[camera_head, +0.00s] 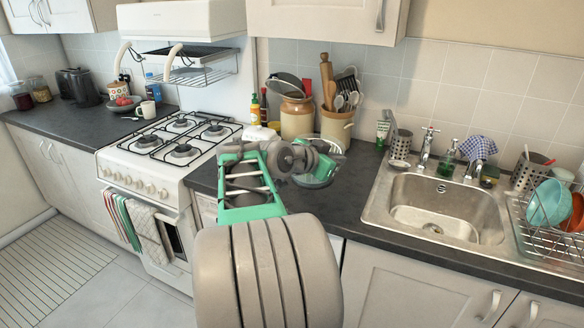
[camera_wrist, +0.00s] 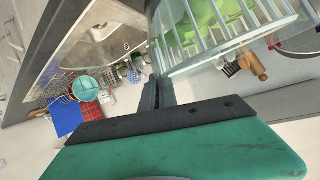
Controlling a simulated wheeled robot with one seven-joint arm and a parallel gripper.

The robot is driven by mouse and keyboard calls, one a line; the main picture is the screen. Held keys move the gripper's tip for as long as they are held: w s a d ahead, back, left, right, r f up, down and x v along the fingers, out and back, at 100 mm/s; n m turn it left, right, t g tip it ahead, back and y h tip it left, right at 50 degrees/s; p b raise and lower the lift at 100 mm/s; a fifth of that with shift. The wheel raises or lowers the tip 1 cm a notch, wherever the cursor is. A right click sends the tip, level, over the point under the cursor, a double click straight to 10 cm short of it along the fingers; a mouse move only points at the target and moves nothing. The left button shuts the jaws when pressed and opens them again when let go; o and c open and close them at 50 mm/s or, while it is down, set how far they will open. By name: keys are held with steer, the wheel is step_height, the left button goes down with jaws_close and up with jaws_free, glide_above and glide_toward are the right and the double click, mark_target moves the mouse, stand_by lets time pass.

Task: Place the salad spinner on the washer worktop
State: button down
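The salad spinner (camera_head: 333,140) is a clear bowl with pale slats inside. In the head view it shows behind the end of my arm, over the worktop (camera_head: 353,206) between the stove and the sink. In the wrist view the salad spinner (camera_wrist: 225,45) fills the top right, with green contents behind its slats. My gripper (camera_head: 322,166) is at its near side. In the wrist view my gripper's dark fingers (camera_wrist: 158,92) are close together at the bowl's edge and appear closed on it. The arm hides part of the bowl, and I cannot tell whether its base touches the worktop.
A jar (camera_head: 297,117) and a utensil crock (camera_head: 336,124) stand behind the spinner near the wall. The sink (camera_head: 445,210) is to the right, with a dish rack (camera_head: 545,235) beyond it. The stove (camera_head: 180,145) is to the left. Worktop in front of the spinner is clear.

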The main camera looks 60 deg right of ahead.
steer(key=shift+w+d+f+p, duration=0.15)
steer(key=shift+w+d+f, duration=0.6)
steer(key=shift+d+f, duration=1.45)
steer(key=shift+w+d+f+p, duration=0.1)
steer(key=shift+w+d+f, duration=0.6)
steer(key=shift+d+f, duration=1.45)
steer(key=shift+w+d+f+p, duration=0.15)
steer(key=shift+w+d+f, duration=0.6)
steer(key=shift+d+f, duration=1.4)
steer(key=c, duration=1.6)
jaws_free()
steer(key=shift+a+f, duration=0.15)
steer(key=shift+f, duration=0.05)
steer(key=shift+c, duration=0.2)
